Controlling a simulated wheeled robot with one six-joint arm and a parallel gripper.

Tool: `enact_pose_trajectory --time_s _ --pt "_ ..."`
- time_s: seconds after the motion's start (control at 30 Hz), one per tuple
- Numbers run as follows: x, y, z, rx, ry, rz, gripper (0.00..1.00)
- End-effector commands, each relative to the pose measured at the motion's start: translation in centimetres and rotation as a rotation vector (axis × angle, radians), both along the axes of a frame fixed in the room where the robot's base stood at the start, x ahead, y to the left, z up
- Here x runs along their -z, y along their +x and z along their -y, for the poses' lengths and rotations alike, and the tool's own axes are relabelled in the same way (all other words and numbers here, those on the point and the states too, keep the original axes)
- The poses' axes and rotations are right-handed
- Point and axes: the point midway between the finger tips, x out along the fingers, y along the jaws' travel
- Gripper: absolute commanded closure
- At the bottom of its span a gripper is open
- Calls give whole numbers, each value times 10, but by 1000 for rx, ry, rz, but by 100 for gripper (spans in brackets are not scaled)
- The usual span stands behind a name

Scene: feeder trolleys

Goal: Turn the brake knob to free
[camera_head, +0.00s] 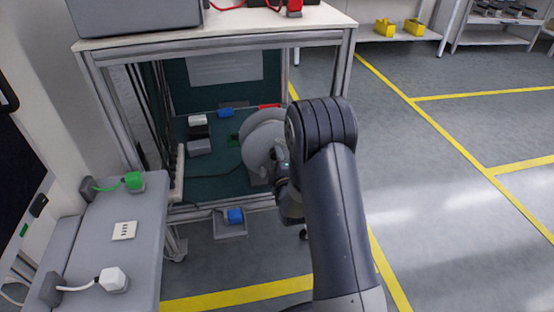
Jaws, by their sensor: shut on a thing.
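My gripper (279,166) is at the front right of the feeder trolley (217,46), low down near its lower deck. Only a small part of it shows past my dark arm. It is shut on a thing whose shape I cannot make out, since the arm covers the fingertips. I cannot pick out the brake knob or read its setting; that part of the trolley is hidden behind my arm.
Grey discs (262,138) stand beside my wrist. A blue plug (235,216) sits on a small grey bracket at the trolley's foot. A grey bench (150,225) at left bears a green plug (133,181) and a white plug (113,279). The floor at right is clear.

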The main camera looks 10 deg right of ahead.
Motion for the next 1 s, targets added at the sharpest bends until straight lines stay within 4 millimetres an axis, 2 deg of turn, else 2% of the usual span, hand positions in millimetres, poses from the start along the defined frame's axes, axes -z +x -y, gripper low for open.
enact_pose_trajectory --time_s 0.57,0.6,0.83,1.0 --pt "1 0 -1 -2 -32 -3 85" --pt "1 0 -1 -2 -32 -3 60" --pt "1 0 0 -1 -30 -2 41" --pt "0 0 0 0 -30 -1 41"
